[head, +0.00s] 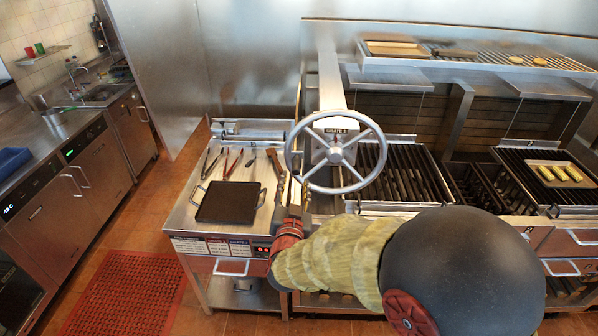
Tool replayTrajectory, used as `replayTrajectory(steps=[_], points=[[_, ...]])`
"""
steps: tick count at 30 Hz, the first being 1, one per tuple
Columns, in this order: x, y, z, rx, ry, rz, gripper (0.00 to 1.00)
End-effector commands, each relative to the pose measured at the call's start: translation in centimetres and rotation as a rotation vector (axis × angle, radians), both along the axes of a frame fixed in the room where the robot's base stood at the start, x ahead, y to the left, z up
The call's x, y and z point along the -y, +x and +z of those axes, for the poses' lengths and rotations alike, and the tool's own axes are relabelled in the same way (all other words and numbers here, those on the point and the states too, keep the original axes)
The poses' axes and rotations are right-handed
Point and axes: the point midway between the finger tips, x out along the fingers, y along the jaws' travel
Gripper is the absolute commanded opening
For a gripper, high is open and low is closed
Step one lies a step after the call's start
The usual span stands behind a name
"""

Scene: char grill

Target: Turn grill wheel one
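Grill wheel one (335,155) is a large silver spoked wheel in the middle of the head view, with a dark "GRATE 1" label behind its upper half. It is mounted on a steel post in front of the left grill grate (408,174). My gripper (297,186) is at the lower left of the wheel's rim, at the end of my arm, which comes in from the lower right. The gripper overlaps the rim in the picture. I cannot tell whether it touches the rim or whether its fingers are open or shut; they are small and partly hidden.
A steel side table left of the wheel holds a black griddle plate (229,202) and several tongs and tools. A second grate at right carries a tray (560,174) of food. An upper rack (470,58) runs above the grates. Red floor mat (125,294) lies at lower left.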

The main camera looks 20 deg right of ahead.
Motion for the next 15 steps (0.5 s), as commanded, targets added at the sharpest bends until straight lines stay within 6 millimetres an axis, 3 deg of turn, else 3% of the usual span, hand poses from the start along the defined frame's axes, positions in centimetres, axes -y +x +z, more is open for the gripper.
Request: replayTrajectory(steps=[5, 15], points=[[0.5, 1.0, 0.7, 0.019, -0.012, -0.008, 0.39], [2.1, 5.8, 0.7, 0.018, -0.011, -0.007, 0.39]])
